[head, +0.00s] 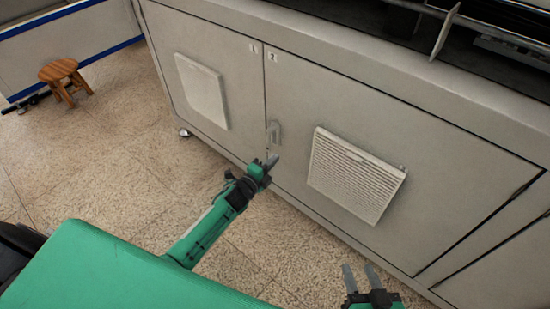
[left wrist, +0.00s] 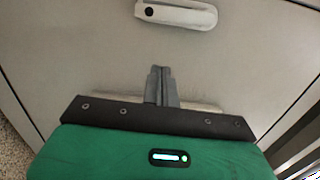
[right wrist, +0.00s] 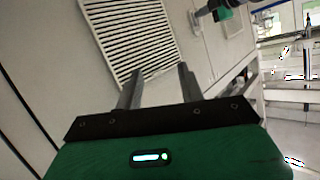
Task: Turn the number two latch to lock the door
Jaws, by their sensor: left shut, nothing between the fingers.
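The grey latch (head: 273,133) sits on the door marked 2 (head: 330,110), near the seam with the door marked 1. Its handle looks roughly upright in the head view. In the left wrist view the latch (left wrist: 190,14) lies ahead of the fingertips, with a gap of bare panel between. My left gripper (head: 272,162) is just below the latch in the head view, fingers together (left wrist: 160,70) and empty. My right gripper (head: 361,272) is open and empty, low in front of the cabinet, away from the latch.
A louvred vent (head: 352,180) stands out from door 2, right of the latch. Another vent (head: 203,92) is on door 1. A wooden stool (head: 65,78) stands at the far left. The tiled floor (head: 130,150) before the cabinet is clear.

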